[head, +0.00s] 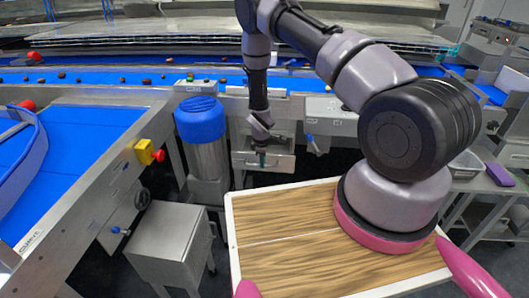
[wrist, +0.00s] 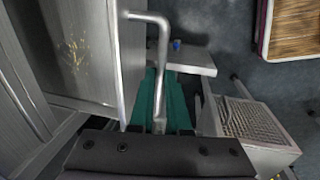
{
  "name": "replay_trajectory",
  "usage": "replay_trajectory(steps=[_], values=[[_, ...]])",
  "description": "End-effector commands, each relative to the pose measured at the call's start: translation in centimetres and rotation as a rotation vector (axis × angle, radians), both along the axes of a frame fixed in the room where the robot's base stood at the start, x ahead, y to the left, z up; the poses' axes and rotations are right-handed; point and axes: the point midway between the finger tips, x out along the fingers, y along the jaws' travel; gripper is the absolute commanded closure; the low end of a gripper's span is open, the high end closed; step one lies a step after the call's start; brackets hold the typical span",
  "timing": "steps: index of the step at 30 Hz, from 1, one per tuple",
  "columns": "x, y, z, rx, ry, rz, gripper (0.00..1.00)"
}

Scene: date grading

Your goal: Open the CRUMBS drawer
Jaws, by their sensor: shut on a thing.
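A pale metal drawer front (head: 282,163) sits low under the conveyor, in the middle of the head view. Its label is too small to read, so I cannot confirm it says CRUMBS. My gripper (head: 262,155) reaches down in front of it. In the wrist view a bent metal bar handle (wrist: 162,55) runs down between the teal fingers of my gripper (wrist: 160,105), which are shut on it. The dark gripper body hides the lower end of the handle. I cannot tell from these views how far the drawer is out.
A blue-topped bin (head: 201,120) stands left of the drawer, with a steel box (head: 168,240) nearer. My wooden deck lies in front. A blue conveyor (head: 130,77) with dates runs above. The wrist view shows a mesh-topped box (wrist: 240,118) right of my fingers.

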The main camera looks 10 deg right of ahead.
Motion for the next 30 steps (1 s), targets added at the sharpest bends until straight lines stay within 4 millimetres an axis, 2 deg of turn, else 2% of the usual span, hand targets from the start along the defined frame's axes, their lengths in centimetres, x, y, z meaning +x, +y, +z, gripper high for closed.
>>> replay_trajectory(steps=[1, 6, 12, 18, 28, 30], values=[[-1.7, 0.6, 0.0, -0.002, 0.005, 0.006, 1.00], [-5.6, 1.8, 0.0, -0.002, 0.003, 0.005, 1.00], [-8.5, 2.7, 0.0, -0.001, 0.001, 0.002, 1.00], [-9.6, 3.1, 0.0, 0.000, 0.001, 0.001, 1.00], [-9.6, 3.2, 0.0, 0.000, 0.001, 0.000, 1.00], [-9.6, 3.2, 0.0, 0.000, 0.001, 0.000, 0.66]])
